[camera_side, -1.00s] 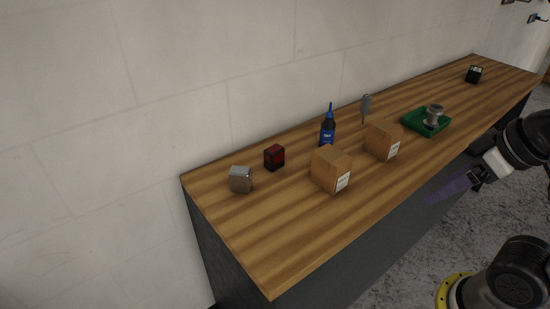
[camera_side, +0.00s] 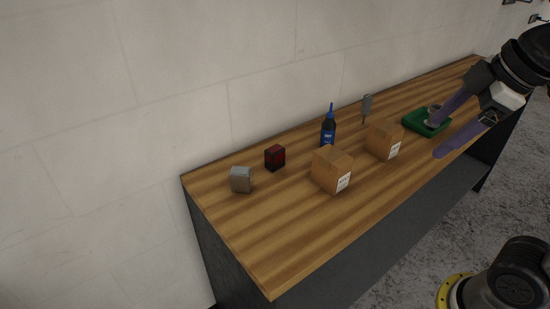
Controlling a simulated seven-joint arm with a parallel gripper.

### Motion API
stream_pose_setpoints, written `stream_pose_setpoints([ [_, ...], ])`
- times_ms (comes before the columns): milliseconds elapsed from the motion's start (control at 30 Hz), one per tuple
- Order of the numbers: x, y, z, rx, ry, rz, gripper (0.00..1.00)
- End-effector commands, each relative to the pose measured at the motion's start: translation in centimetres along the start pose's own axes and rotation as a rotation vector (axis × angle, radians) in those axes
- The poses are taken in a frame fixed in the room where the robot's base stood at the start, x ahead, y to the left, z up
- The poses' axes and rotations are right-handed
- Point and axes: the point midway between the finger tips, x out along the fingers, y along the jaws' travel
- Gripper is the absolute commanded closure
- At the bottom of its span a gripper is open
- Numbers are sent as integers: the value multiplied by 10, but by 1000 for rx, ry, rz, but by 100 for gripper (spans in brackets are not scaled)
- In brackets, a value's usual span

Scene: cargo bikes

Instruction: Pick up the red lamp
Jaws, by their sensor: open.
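The red lamp (camera_side: 275,157) is a small dark block with a red face. It stands on the left part of the wooden workbench (camera_side: 262,235), near the wall. My gripper (camera_side: 436,139) is at the right, with two long purple fingers spread apart and nothing between them. It is by the bench's front edge near the green tray, well to the right of the lamp. One finger overlaps the tray in the picture.
A grey box (camera_side: 240,180) stands left of the lamp. A dark blue bottle (camera_side: 328,130) and two cardboard boxes (camera_side: 331,170) (camera_side: 383,141) stand between lamp and gripper. A grey upright tool (camera_side: 366,107) and a green tray (camera_side: 411,123) holding a metal part are further right. The bench's front left is clear.

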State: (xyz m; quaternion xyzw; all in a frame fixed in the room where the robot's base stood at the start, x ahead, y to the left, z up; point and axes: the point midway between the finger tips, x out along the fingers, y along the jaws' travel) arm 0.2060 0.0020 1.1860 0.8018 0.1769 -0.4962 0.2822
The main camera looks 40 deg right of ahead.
Motion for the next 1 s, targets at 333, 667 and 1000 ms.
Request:
stream_pose_setpoints([
  [333, -6, 78, -114, -505, -59, -96, 20],
  [667, 64, 126, -205, -839, -98, -221, 20],
  [1000, 193, 135, -257, -958, -145, -353, 20],
])
